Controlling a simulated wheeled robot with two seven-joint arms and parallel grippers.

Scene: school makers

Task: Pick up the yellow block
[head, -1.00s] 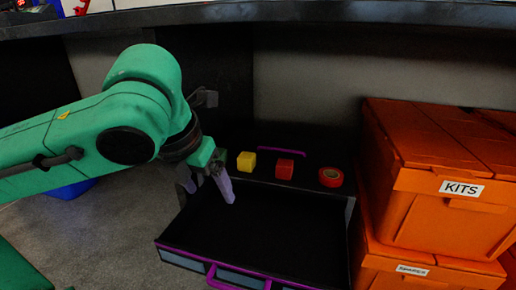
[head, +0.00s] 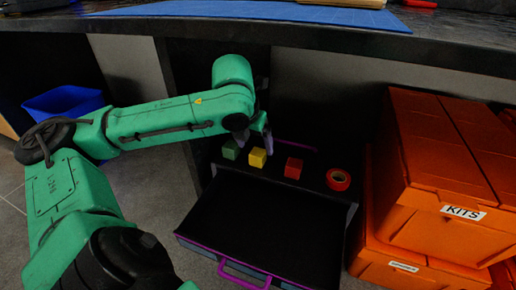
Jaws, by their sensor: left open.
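The yellow block (head: 257,157) sits on the dark top of the drawer unit, between a green block (head: 231,150) on its left and a red block (head: 293,168) on its right. My left gripper (head: 256,143) is open and points down just above and behind the yellow block. One pale finger shows to the right of the block's top. The other finger is mostly hidden by the arm, and I cannot tell whether either touches the block. My right gripper is not in view.
A red tape roll (head: 338,179) lies to the right of the red block. An empty black drawer (head: 262,222) is pulled out in front. Orange crates (head: 430,180) stand stacked at right. A dark tabletop (head: 300,27) overhangs behind. A blue bin (head: 65,103) stands at left.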

